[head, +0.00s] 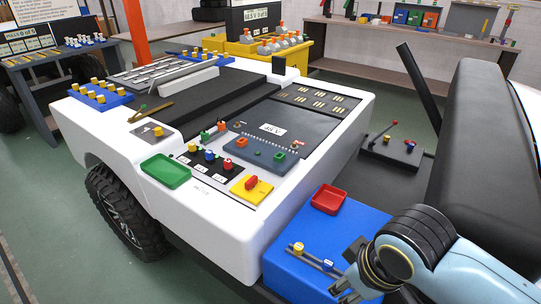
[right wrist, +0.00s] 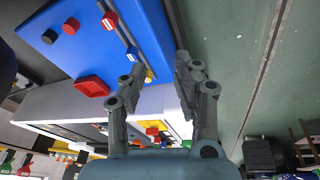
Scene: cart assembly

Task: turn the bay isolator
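The bay isolator looks to be the red knob on a yellow plate (head: 251,187) at the front right corner of the white cart's deck. A yellow and red patch (right wrist: 153,128) beyond the fingers in the right wrist view is probably it, partly hidden by the gripper. My right gripper (head: 345,288) is at the bottom of the head view, over the blue box's front edge, nearer the camera than the isolator and apart from it. In the right wrist view its fingers (right wrist: 160,68) are spread with nothing between them. My left gripper is not in view.
The blue box (head: 328,240) carries a red tray (head: 328,199) and a rail with knobs. A green tray (head: 166,171) and several coloured knobs (head: 209,155) sit left of the isolator. A dark seat (head: 488,150) stands at right. Green floor is open beyond the cart.

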